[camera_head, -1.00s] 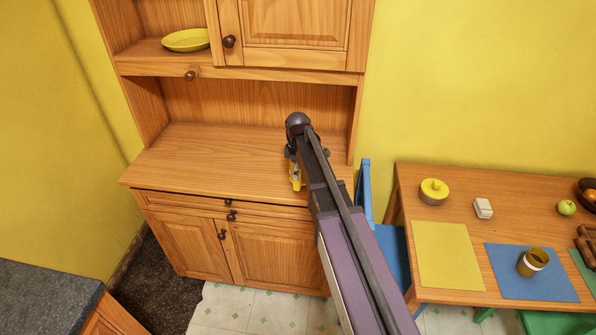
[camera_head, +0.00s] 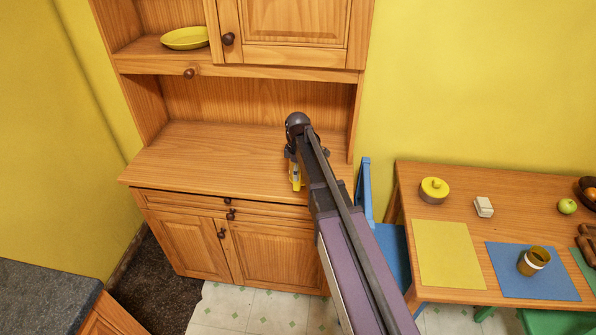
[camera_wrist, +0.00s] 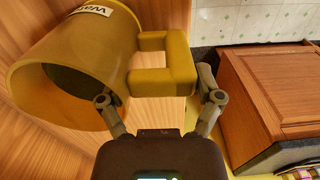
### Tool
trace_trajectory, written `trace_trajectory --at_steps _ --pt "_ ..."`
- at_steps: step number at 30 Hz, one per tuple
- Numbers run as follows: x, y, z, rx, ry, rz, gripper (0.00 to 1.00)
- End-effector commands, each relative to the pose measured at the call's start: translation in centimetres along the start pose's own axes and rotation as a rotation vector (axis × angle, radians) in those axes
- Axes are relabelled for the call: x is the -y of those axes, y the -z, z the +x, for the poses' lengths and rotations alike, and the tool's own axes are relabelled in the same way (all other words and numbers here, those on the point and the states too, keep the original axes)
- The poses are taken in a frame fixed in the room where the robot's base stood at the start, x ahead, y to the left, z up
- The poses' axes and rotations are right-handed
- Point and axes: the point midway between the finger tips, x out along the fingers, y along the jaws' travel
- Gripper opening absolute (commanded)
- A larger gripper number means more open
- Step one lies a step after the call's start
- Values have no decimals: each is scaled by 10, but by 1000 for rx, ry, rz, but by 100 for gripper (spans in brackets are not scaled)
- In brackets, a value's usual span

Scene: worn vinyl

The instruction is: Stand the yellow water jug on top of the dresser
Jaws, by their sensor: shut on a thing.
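The yellow water jug (camera_wrist: 75,65) fills the left of the wrist view, its open mouth toward the lower left and a white label partly visible. My gripper (camera_wrist: 162,98) is shut on its handle, with one finger on each side. In the head view only a small strip of the jug (camera_head: 296,175) shows; my arm hides the rest. There it appears over the right part of the dresser's worktop (camera_head: 215,155). I cannot tell whether its base touches the wood.
The left and middle of the worktop look bare. The dresser's upper cupboard (camera_head: 290,45) overhangs behind, with a yellow plate (camera_head: 185,39) on a shelf. A blue chair (camera_head: 366,195) and a laid table (camera_head: 460,180) stand at right; a dark counter (camera_head: 40,300) is at lower left.

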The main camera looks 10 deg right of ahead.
Motion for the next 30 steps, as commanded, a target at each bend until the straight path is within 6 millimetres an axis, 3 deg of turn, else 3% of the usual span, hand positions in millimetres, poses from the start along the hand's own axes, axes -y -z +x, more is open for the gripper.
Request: trace_trajectory --at_steps 7,8,9,30 --pt "0 0 0 0 0 0 23" --pt "0 0 0 0 0 0 90" --pt "0 0 0 0 0 0 100" --pt "0 0 0 0 0 0 100"
